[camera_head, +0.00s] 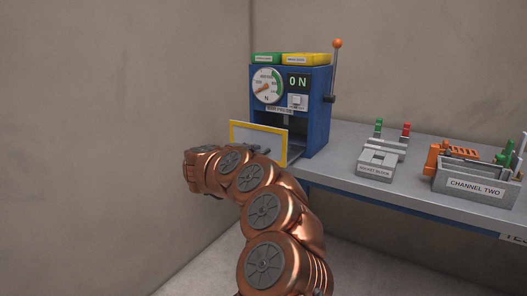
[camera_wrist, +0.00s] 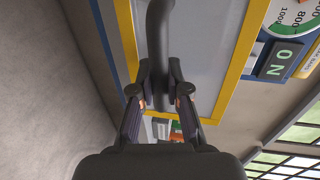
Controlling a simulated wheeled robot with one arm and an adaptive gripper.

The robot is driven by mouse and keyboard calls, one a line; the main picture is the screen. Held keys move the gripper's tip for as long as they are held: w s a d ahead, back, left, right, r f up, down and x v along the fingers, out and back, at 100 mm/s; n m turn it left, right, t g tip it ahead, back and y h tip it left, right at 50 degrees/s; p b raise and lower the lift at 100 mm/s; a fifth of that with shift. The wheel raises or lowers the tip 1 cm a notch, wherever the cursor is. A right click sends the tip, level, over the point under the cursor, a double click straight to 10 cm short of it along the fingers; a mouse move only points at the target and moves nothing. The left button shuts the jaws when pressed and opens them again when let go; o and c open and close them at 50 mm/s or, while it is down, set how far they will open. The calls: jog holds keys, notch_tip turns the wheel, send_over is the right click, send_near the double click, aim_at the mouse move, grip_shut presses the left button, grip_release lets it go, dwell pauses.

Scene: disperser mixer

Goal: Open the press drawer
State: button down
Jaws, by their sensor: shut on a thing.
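In the wrist view the panel (camera_wrist: 198,60) carries a dark bar handle (camera_wrist: 159,38). My gripper (camera_wrist: 160,95) is shut on this handle. In the head view the fingers are mostly hidden by my copper-coloured arm.
A green bin (camera_head: 267,58) and a yellow bin (camera_head: 306,59) sit on top of the press. A grey block fixture (camera_head: 376,164) and a grey container labelled Channel Two (camera_head: 475,187) stand on the bench (camera_head: 345,135) to the right. A plain wall lies left; floor is clear in front.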

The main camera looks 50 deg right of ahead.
jog(key=shift+f+v, duration=0.25)
jog(key=shift+v, duration=0.95)
jog(key=shift+f+v, duration=0.25)
jog(key=shift+v, duration=0.95)
jog(key=shift+a, duration=0.1)
jog(key=c, duration=1.1)
grip_release()
jog(key=shift+c, duration=0.2)
jog(key=v, duration=1.2)
jog(key=shift+r, duration=0.1)
